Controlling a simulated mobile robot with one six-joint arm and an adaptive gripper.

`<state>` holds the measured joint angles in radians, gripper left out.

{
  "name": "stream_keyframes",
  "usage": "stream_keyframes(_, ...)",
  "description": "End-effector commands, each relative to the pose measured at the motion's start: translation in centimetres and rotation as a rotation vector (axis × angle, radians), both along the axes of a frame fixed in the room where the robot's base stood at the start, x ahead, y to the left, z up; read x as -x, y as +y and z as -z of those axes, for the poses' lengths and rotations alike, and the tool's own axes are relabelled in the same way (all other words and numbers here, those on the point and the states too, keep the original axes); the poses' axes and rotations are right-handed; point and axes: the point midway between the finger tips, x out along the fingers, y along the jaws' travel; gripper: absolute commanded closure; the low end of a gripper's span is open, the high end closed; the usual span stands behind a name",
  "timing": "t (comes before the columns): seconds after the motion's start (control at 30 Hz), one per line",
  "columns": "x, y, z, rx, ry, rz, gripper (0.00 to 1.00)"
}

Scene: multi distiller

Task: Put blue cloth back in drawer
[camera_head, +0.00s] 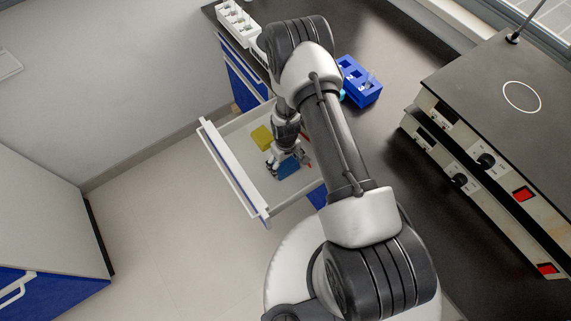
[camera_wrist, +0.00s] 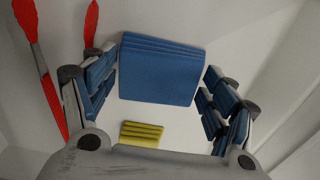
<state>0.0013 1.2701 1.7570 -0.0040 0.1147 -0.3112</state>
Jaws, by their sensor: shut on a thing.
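The blue cloth (camera_head: 288,168) is a folded block inside the open drawer (camera_head: 232,173), at my gripper (camera_head: 287,163). In the wrist view the blue cloth (camera_wrist: 160,72) sits between the fingers of my gripper (camera_wrist: 162,80), its folded layers showing along the top edge. My gripper is shut on the cloth, with a finger at each side. The cloth appears low over the white drawer floor; I cannot tell whether it touches it.
A yellow folded cloth (camera_head: 262,137) lies in the drawer, also in the wrist view (camera_wrist: 141,132). Red-handled tools (camera_wrist: 28,18) lie beside it. On the dark counter stand a blue rack (camera_head: 362,84), a white container (camera_head: 238,20) and hotplate devices (camera_head: 490,110). The drawer front (camera_head: 233,172) stands out over clear floor.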

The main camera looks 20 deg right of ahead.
Motion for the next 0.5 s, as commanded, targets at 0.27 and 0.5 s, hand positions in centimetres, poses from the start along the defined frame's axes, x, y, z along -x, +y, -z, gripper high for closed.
stream_keyframes(0.27,-0.05,0.00,0.28,0.000,-0.001,0.000,0.44)
stream_keyframes(0.5,-0.03,0.00,0.60,0.000,-0.001,0.000,0.16)
